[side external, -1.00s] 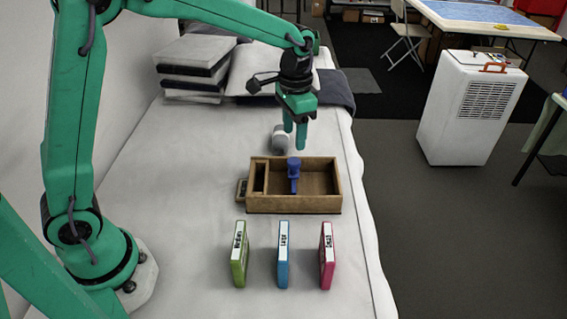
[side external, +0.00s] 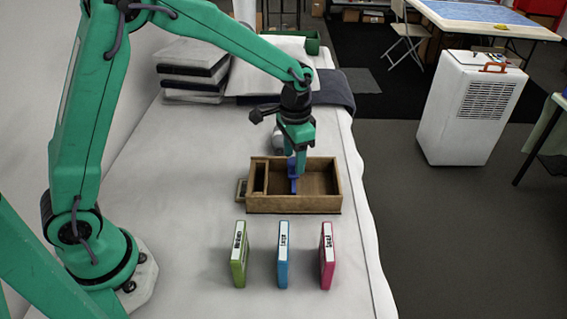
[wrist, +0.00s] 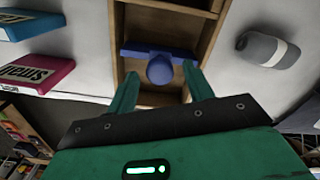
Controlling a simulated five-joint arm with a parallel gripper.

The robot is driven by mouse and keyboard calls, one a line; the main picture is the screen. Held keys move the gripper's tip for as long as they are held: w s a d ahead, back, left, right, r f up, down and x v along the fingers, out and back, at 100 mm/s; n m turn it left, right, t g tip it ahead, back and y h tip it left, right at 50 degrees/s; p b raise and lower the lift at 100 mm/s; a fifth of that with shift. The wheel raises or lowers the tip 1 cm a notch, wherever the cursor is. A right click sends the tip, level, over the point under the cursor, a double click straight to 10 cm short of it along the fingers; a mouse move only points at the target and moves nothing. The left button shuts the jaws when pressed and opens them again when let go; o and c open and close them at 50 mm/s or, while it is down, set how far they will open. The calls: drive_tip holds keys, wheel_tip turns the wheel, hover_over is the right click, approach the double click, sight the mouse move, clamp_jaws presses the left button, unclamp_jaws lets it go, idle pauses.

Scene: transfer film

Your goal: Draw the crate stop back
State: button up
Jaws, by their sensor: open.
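A wooden crate (side external: 328,203) stands on the white-covered table. It has a narrow compartment at its left end and a larger bay to the right. A blue crate stop (side external: 293,186) with a round knob stands across the bay; its plate (wrist: 135,53) also shows in the wrist view. My gripper (side external: 297,175) is open and lowered at the stop, partly hiding it in the side view. In the wrist view my fingers (wrist: 161,70) are on either side of the knob, with visible gaps. No case is in the visible part of the crate.
Green (side external: 240,255), blue (side external: 283,255) and pink (side external: 327,257) cases stand upright in front of the crate. Folded cloths (side external: 195,65) are stacked at the back. The table's right edge is near.

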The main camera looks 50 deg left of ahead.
drive_tip(key=shift+f, duration=0.4)
clamp_jaws()
drive_tip(key=w+d, duration=0.6)
idle(0.4)
drive_tip(key=shift+w, duration=0.1)
unclamp_jaws()
drive_tip(key=shift+r, duration=0.15)
